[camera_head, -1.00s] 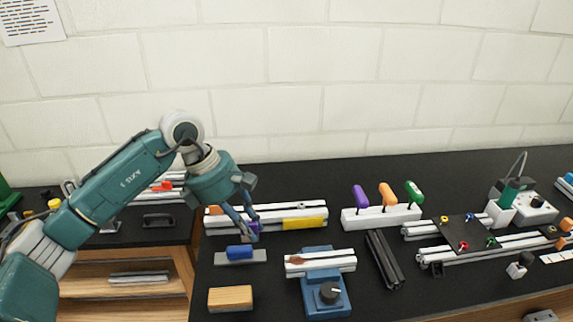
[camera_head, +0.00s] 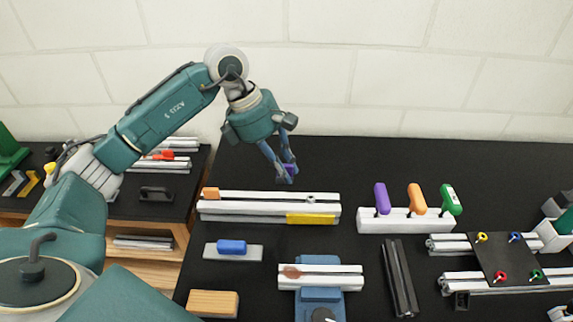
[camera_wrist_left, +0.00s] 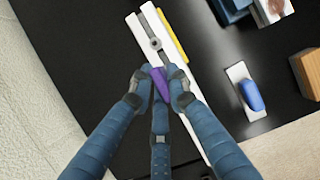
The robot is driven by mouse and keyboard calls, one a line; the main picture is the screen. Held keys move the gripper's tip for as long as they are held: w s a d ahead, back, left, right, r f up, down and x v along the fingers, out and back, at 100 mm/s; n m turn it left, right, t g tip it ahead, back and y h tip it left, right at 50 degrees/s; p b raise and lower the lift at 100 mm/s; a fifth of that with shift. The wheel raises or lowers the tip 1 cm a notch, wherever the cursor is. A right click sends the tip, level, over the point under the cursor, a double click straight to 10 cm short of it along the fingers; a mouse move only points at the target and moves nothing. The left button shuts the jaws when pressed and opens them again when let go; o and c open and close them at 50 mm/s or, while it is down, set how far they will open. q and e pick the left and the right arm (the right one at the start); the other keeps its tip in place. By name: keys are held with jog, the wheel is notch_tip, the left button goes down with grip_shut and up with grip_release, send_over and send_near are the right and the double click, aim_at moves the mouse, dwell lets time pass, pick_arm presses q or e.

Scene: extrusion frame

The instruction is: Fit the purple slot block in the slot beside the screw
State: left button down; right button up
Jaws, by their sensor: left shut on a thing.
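The purple slot block (camera_wrist_left: 159,82) is between the fingertips of my left gripper (camera_wrist_left: 160,80), which is shut on it. In the head view my left gripper (camera_head: 287,178) holds the block (camera_head: 289,170) in the air behind the long white extrusion (camera_head: 265,197). The screw (camera_head: 310,198) sits in the slot of that extrusion, toward its right end. In the left wrist view the screw (camera_wrist_left: 155,43) is above the fingertips in the picture, with the block below it and apart from it. The fingers hide part of the slot. My right gripper is not in view.
An orange block (camera_head: 210,194) sits at the extrusion's left end and a yellow piece (camera_head: 311,218) on its front. A blue block on a plate (camera_head: 232,248) and a clamped extrusion (camera_head: 320,271) lie in front. A rack with coloured handles (camera_head: 405,220) stands right.

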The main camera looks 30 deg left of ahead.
pick_arm(q)
jog(key=shift+f+b, duration=0.55)
jog(key=shift+b, duration=0.1)
notch_tip(320, 180, down, 4)
jog(key=b, duration=0.3)
jog(key=shift+f+b, duration=0.35)
jog(key=shift+b, duration=0.1)
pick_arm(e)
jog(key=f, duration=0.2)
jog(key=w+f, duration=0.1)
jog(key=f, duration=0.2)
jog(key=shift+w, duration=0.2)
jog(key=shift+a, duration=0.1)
pick_arm(q)
jog(key=shift+b, duration=0.4)
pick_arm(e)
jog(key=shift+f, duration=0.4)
pick_arm(q)
jog(key=shift+f+b, duration=0.85)
jog(key=shift+f, duration=0.1)
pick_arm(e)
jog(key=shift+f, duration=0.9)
pick_arm(q)
jog(key=c, duration=1.6)
grip_release()
